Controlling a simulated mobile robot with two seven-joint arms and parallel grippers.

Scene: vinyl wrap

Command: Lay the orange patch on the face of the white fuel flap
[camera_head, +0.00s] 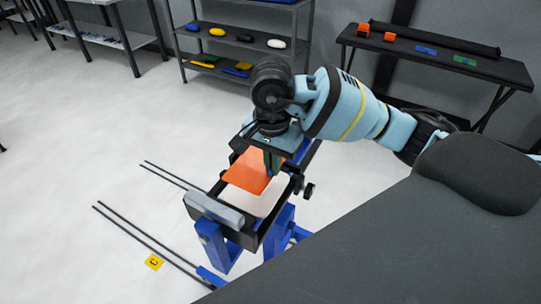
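The orange patch (245,174) is a flat bright sheet in the middle of the head view, over the white fuel flap (259,204). The flap shows as a pale face inside a black frame on a blue stand; the patch and my gripper hide much of it. My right gripper (271,163) comes in from the right and points down at the right edge of the patch. Its fingers look shut on that edge. I cannot tell how much of the patch touches the flap. My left gripper is out of view.
A grey padded bar (215,210) crosses the near end of the frame, and a black knob (308,191) sticks out at its right. Shelves (240,38) with coloured items and a black bench (440,60) stand behind. The floor at left is mostly clear.

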